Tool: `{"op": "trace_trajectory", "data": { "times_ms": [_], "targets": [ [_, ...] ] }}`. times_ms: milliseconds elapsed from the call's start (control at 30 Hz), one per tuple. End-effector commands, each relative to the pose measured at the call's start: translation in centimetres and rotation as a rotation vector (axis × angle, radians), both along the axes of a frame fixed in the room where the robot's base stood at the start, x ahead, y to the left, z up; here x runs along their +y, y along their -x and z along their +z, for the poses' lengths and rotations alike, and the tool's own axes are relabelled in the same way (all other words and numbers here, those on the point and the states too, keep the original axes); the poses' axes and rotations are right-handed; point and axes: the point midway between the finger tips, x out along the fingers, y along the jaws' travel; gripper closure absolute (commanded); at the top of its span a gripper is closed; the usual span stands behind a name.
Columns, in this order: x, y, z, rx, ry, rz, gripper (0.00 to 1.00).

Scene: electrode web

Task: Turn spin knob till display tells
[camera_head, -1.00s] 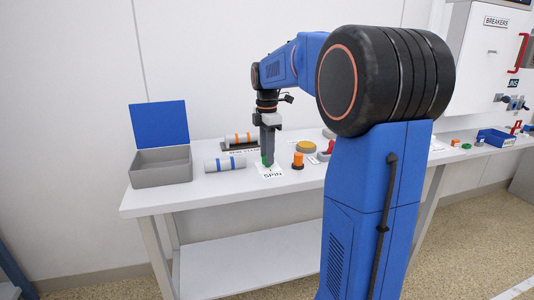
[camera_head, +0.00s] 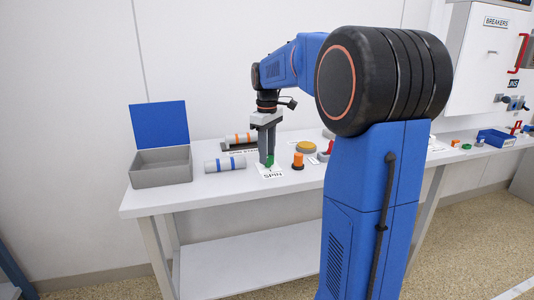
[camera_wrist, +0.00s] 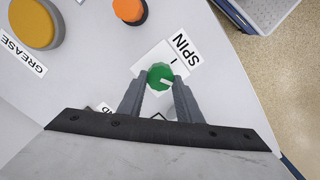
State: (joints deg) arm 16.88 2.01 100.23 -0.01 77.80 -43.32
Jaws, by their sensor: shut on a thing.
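The spin knob is green with a pale pointer line; in the wrist view the knob (camera_wrist: 159,77) sits on a white plate beside the SPIN label (camera_wrist: 181,47). In the head view the knob (camera_head: 269,161) shows at the foot of my gripper (camera_head: 267,162), above the SPIN label (camera_head: 272,175). In the wrist view my gripper (camera_wrist: 160,82) points down with one finger on each side of the knob, shut on it. The pointer line lies toward the right finger in the wrist view. I cannot make out a display in either view.
An orange knob (camera_head: 298,161) and a yellow button (camera_head: 306,147) stand to the right on the white table (camera_head: 230,199). A striped orange cylinder (camera_head: 240,139) rests behind.

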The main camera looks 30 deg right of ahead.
Motion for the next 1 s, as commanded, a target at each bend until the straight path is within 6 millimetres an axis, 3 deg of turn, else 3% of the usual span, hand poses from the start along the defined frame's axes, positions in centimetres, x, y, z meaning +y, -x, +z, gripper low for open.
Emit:
{"op": "trace_trajectory", "data": {
  "times_ms": [1000],
  "targets": [
    [-0.37,-0.06,0.11,-0.003,0.0,-0.965,0.91]
  ]
}}
